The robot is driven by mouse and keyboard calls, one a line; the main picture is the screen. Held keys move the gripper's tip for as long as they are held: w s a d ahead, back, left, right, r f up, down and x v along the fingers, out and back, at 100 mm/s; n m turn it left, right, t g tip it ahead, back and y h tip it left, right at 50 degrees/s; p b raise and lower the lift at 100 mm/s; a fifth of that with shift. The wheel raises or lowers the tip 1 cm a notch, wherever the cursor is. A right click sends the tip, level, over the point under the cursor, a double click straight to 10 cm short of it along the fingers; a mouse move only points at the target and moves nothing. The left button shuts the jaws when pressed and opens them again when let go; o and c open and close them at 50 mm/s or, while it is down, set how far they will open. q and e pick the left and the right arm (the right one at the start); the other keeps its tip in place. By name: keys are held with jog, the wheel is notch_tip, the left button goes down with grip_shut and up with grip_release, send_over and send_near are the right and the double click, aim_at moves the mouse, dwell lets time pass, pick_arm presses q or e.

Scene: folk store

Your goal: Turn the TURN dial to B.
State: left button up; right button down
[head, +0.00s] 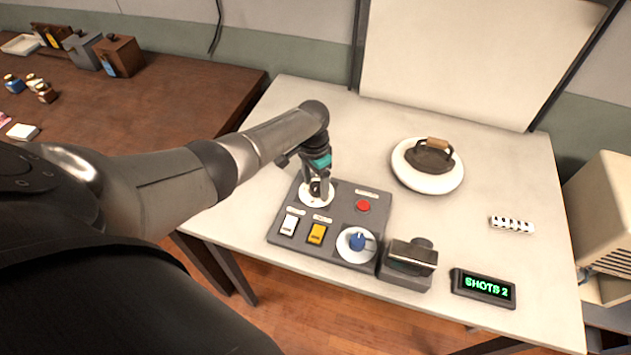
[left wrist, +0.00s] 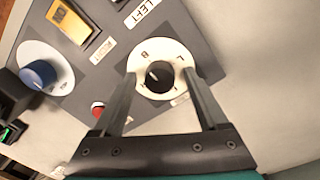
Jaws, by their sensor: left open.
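A grey control panel (head: 338,252) lies on the white table. Its black knob (left wrist: 159,75) sits on a round white plate (left wrist: 152,93) with a letter B and another mark at its edge. In the head view this plate (head: 317,201) is partly hidden by my left gripper (head: 318,186). My left gripper (left wrist: 160,76) points down over the black knob, fingers open on both sides of it; I cannot tell whether they touch it. A blue knob (head: 357,242) on another white plate also shows in the left wrist view (left wrist: 39,74). I cannot read the word TURN on either dial's label.
The panel also has a red button (head: 363,206), a white switch (head: 289,225) and a yellow switch (head: 317,233). A dark device (head: 408,262) and a SHOTS 2 display (head: 483,288) stand to its right. An iron (head: 431,157) sits behind on a white disc.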

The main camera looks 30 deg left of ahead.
aim_at(314, 184)
pick_arm(q)
jog(key=shift+r, duration=0.45)
notch_tip(314, 184, up, 14)
jog(key=p, duration=0.2)
jog(key=shift+w+a+r+p, duration=0.15)
jog(key=shift+a+p, duration=0.2)
jog(key=shift+a, duration=0.05)
